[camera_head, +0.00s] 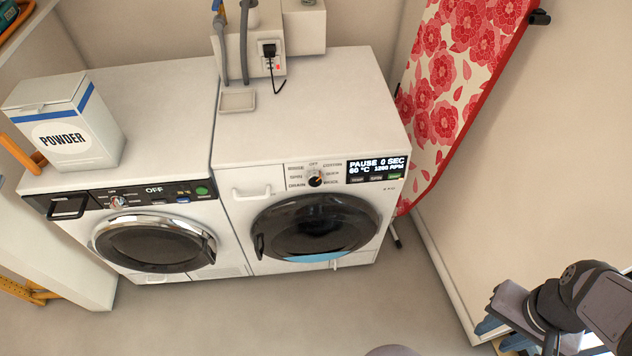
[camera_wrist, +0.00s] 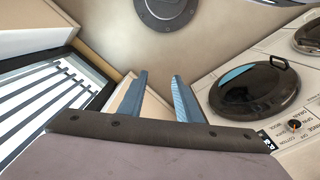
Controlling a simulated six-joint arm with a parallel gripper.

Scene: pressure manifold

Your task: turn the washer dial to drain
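The washer (camera_head: 300,115) is the right-hand white machine, with a lit display reading PAUSE 0 SEC, 60 °C and 1200 RPM. Its small black dial (camera_head: 315,181) has an orange mark and sits left of the display, ringed by printed labels; its exact setting is too small to tell. In the wrist view the dial (camera_wrist: 294,125) shows at the right edge, beyond the fingers. My gripper (camera_head: 499,334) is at the lower right, far from the dial. In the wrist view my gripper (camera_wrist: 160,84) has its two blue fingers apart, with nothing between them.
The washer's round door (camera_head: 312,225) is shut, with bluish water low in its glass. A second machine (camera_head: 150,225) with an OFF display stands left, bearing a powder box (camera_head: 68,135). An ironing board (camera_head: 450,80) leans at the right. The floor in front is clear.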

